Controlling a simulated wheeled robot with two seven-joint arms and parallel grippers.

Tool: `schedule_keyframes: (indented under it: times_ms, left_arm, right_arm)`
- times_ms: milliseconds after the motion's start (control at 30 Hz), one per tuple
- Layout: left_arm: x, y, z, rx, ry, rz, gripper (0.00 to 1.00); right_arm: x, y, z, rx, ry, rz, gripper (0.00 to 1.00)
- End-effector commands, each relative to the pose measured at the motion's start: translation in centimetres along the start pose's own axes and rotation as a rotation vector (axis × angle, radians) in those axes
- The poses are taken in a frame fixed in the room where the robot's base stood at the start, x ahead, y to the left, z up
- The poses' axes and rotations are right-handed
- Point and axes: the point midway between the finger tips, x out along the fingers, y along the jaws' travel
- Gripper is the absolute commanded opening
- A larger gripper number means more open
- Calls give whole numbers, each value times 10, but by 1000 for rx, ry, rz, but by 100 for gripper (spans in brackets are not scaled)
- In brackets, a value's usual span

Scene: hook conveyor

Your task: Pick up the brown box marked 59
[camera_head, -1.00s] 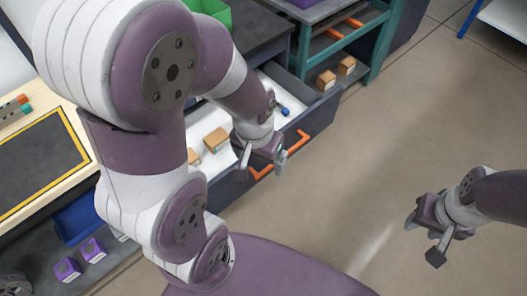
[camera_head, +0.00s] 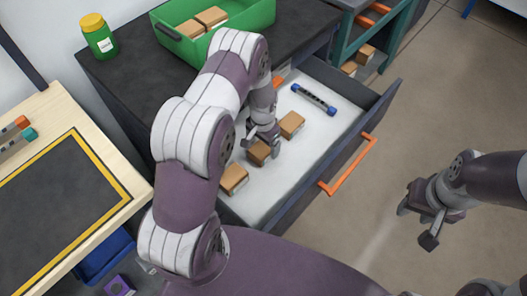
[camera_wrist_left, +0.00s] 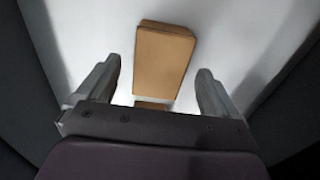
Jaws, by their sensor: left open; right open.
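Three brown boxes lie in the open drawer (camera_head: 323,138): a far one (camera_head: 292,124), a middle one (camera_head: 257,153) and a near one (camera_head: 233,178). No number is readable on them, so I cannot tell which is marked 59. My left gripper (camera_head: 264,142) is open over the drawer at the middle box, partly covering it. In the left wrist view, a brown box (camera_wrist_left: 163,62) lies ahead of the open fingers, and a second brown box (camera_wrist_left: 153,105) shows between them, mostly hidden by the gripper body. My right gripper (camera_head: 421,221) is open and empty over the floor.
A blue-ended bar (camera_head: 314,99) lies at the drawer's far end. The drawer has an orange handle (camera_head: 350,168). A green bin (camera_head: 255,20) with brown boxes and a green jar (camera_head: 98,36) stand on the dark top. More boxes sit on a teal-framed rack (camera_head: 342,45).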

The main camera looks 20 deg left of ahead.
Motion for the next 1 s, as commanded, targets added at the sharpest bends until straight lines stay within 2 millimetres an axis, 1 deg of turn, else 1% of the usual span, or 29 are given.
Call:
schedule_keyframes:
  times_ms: [33, 100, 167, 400, 467, 500, 567, 600, 867, 967, 1000]
  left_arm:
    - [11, 1, -1, 1, -4, 2, 94]
    - [22, 1, -1, 0, -2, 1, 94]
    - [28, 1, -1, -1, -1, 0, 94]
    - [30, 1, -2, -2, 1, 0, 94]
    - [30, 1, -2, -2, 0, 0, 74]
    - [30, 1, -2, -2, 0, 0, 61]
    - [30, 1, -2, -2, 0, 0, 42]
    - [30, 1, -2, -2, 0, 0, 36]
    - [28, 0, -2, -2, 1, 0, 36]
    - [22, 0, -2, -2, 2, -1, 36]
    - [17, 0, -3, -2, 3, -1, 36]
  right_arm:
    - [1, 0, 0, 0, 0, 0, 43]
    - [2, 0, 0, 0, 0, 0, 43]
    - [2, 0, 0, 0, 0, 0, 43]
    - [2, 0, 0, 0, 0, 0, 43]
    - [2, 0, 0, 0, 0, 0, 43]
    - [2, 0, 0, 0, 0, 0, 43]
    - [2, 0, 0, 0, 0, 0, 43]
    - [2, 0, 0, 0, 0, 0, 43]
    - [2, 0, 0, 0, 0, 0, 43]
    - [1, 0, 0, 0, 0, 0, 43]
    - [1, 0, 0, 0, 0, 0, 43]
